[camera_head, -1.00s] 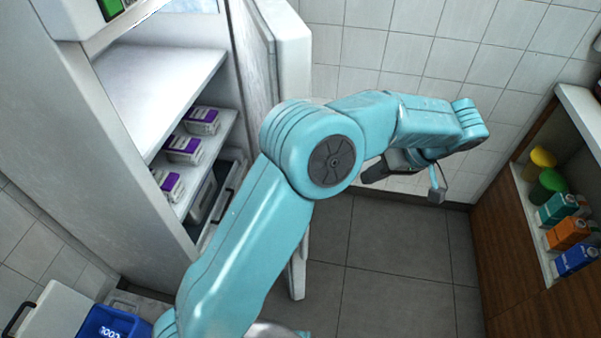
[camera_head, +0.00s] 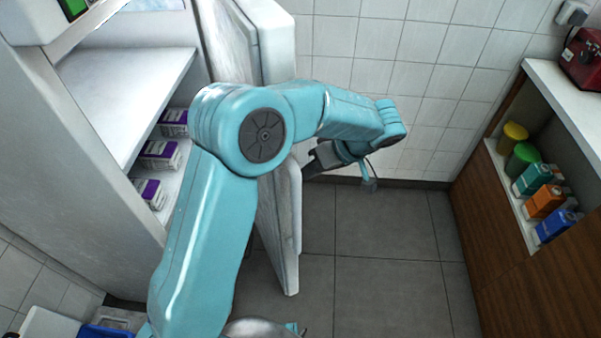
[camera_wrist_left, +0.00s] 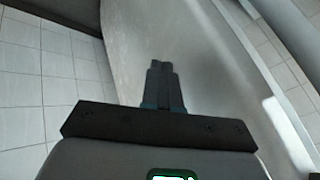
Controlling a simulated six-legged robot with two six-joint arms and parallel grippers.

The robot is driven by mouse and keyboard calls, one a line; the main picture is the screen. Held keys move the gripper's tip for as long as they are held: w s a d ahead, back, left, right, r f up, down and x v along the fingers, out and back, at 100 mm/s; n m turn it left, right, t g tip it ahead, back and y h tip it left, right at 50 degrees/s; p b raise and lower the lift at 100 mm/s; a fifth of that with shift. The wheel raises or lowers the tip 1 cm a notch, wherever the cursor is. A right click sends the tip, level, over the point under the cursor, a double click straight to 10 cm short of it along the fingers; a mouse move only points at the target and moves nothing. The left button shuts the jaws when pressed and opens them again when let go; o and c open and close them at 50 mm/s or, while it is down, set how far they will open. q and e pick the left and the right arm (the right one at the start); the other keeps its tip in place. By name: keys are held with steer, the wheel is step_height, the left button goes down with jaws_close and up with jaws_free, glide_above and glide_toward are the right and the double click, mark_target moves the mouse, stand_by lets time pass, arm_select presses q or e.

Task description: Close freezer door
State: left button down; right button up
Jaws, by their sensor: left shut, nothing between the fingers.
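The freezer (camera_head: 85,150) stands open at the left in the head view, with white shelves inside. Its white door (camera_head: 283,235) is swung out, and my left arm crosses in front of part of it. My left gripper (camera_head: 310,168) is at the outer side of the door, close to its edge. In the left wrist view the shut, empty fingers (camera_wrist_left: 162,68) point along the pale door surface (camera_wrist_left: 195,50). I cannot tell whether they touch it. My right gripper is not in view.
Purple and white cartons (camera_head: 158,154) stand on a freezer shelf. A wooden cabinet (camera_head: 505,225) with bottles and cartons is at the right. A blue container (camera_head: 105,331) is at the lower left. Grey floor (camera_head: 385,245) between door and cabinet is clear.

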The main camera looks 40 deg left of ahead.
arm_select(q)
steer(key=shift+s+a, duration=0.3)
steer(key=shift+s, duration=0.25)
steer(key=shift+s+a, duration=0.3)
steer(key=shift+s, duration=0.25)
steer(key=shift+r, duration=0.1)
steer(key=shift+s, duration=0.1)
